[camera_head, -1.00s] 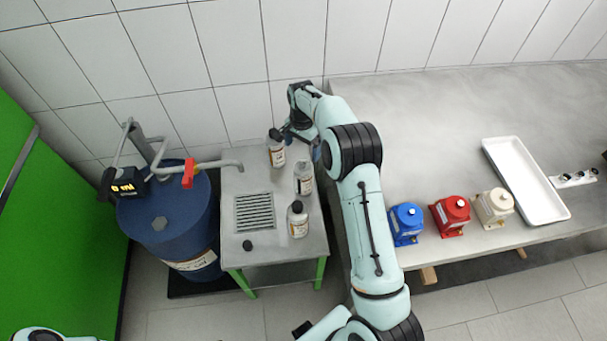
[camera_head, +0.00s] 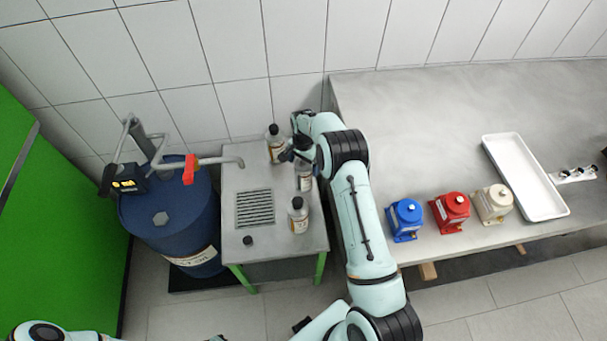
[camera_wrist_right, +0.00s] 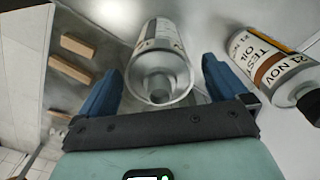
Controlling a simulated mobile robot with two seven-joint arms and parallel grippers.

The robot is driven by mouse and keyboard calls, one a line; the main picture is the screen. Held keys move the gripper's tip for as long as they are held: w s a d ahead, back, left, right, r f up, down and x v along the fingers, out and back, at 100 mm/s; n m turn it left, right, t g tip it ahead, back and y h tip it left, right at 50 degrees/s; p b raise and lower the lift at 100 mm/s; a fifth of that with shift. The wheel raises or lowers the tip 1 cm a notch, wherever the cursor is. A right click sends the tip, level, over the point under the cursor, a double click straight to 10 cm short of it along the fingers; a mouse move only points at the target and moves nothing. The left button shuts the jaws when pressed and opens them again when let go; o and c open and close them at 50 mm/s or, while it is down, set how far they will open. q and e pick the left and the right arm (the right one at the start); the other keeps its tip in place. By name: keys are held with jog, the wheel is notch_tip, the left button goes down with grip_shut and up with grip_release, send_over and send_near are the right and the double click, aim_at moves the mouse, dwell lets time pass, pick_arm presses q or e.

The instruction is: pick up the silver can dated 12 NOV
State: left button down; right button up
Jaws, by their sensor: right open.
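Three silver cans stand on the small steel table: a rear can (camera_head: 275,148), a middle can (camera_head: 304,178) and a front can (camera_head: 298,217). My right gripper (camera_head: 297,152) is at the middle can and partly hides its top. In the right wrist view my right gripper (camera_wrist_right: 163,68) is open, with a can (camera_wrist_right: 158,80) between its blue fingers. A black-capped can (camera_wrist_right: 268,65) at the right has a "TEST OIL" label with a date that looks like 21 NOV.
A blue drum (camera_head: 170,225) with a pump and red-handled spout (camera_head: 190,168) stands left of the small table. A grate (camera_head: 254,208) and loose black cap (camera_head: 247,240) are on it. The right bench (camera_head: 420,120) holds blue, red and beige units and a white tray (camera_head: 487,148).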

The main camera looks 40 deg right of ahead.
jog(key=c, duration=1.6)
jog(key=shift+r, duration=0.1)
jog(key=shift+c, duration=0.2)
jog(key=shift+r, duration=0.1)
